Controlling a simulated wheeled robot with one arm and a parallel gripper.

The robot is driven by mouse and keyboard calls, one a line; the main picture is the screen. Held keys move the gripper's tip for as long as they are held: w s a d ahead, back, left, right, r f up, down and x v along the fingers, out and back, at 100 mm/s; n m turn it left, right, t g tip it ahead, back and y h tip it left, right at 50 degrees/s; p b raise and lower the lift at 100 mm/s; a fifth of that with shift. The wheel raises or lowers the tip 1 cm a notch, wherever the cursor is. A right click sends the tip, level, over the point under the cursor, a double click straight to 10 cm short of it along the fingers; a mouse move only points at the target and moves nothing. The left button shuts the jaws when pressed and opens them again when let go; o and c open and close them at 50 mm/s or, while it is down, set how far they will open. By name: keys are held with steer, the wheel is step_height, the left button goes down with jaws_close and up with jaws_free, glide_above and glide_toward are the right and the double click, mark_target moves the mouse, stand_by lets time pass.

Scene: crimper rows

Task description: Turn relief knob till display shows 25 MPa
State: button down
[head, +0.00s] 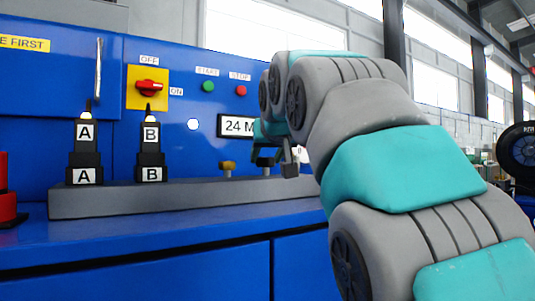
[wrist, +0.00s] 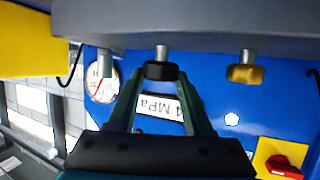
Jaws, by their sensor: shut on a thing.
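The display (head: 232,126) on the blue panel reads "24 M" in the head view, its right part hidden by my arm. In the wrist view the display (wrist: 155,106) is upside down, and "4 MPa" shows between my fingers. My gripper (wrist: 160,74) is shut on the black knob (wrist: 161,71), a finger on each side of it. In the head view the black knob (head: 264,163) is partly visible beneath the end of my arm. A brass knob (head: 227,168) stands to its left; it also shows in the wrist view (wrist: 244,73). Neither knob carries a readable label.
A round gauge (wrist: 101,84) with a red needle sits beside the fingers. A yellow-backed red switch (head: 148,88), a green button (head: 208,86), a red button (head: 241,91) and a lit white lamp (head: 193,124) are on the panel. Posts marked A (head: 85,150) and B (head: 151,150) stand left.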

steer(key=shift+r, duration=0.1)
steer(key=c, duration=0.6)
jaws_free()
steer(key=shift+s, duration=0.15)
steer(key=v, duration=0.7)
steer(key=shift+s, duration=0.25)
steer(key=shift+d, duration=0.1)
